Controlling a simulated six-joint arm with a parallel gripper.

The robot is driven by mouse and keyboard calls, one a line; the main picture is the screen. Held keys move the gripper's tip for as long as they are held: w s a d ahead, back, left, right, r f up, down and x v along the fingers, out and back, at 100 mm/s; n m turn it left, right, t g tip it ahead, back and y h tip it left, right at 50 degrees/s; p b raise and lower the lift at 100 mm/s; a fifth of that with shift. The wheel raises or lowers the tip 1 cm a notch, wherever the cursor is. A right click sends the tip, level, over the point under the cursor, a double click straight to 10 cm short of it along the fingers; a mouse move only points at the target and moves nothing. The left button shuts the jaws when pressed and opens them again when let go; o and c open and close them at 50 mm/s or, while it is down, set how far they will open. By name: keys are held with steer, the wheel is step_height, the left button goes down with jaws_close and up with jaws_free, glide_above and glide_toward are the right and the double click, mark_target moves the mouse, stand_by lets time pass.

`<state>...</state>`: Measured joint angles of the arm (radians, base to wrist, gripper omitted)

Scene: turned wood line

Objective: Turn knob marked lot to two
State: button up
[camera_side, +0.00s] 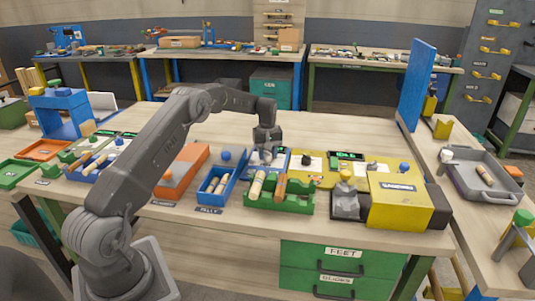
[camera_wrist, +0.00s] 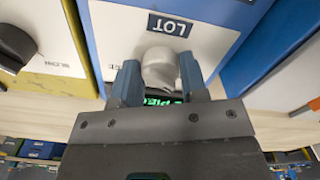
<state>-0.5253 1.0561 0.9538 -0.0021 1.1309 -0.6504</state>
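The white-grey knob (camera_wrist: 159,68) sits under a dark "LOT" label (camera_wrist: 170,25) on a white panel with a blue edge (camera_wrist: 225,25) in the wrist view. Print on the panel left of the knob is partly hidden, so I cannot read the setting. Green lit lettering shows between the fingers, partly covered. In the side view my gripper (camera_side: 266,150) points down at the blue-edged panel, and it hides the knob.
A dark knob (camera_wrist: 14,45) on a yellow-edged panel stands left in the wrist view. In the side view, a blue tray (camera_side: 213,190), a green rack with wooden rods (camera_side: 280,203) and a yellow box (camera_side: 400,205) stand close by.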

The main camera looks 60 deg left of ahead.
steer(key=c, duration=0.5)
steer(key=shift+o, duration=0.2)
steer(key=m, duration=0.5)
steer(key=shift+m, duration=0.4)
steer(key=m, duration=0.5)
steer(key=shift+m, duration=0.4)
steer(key=o, duration=0.9)
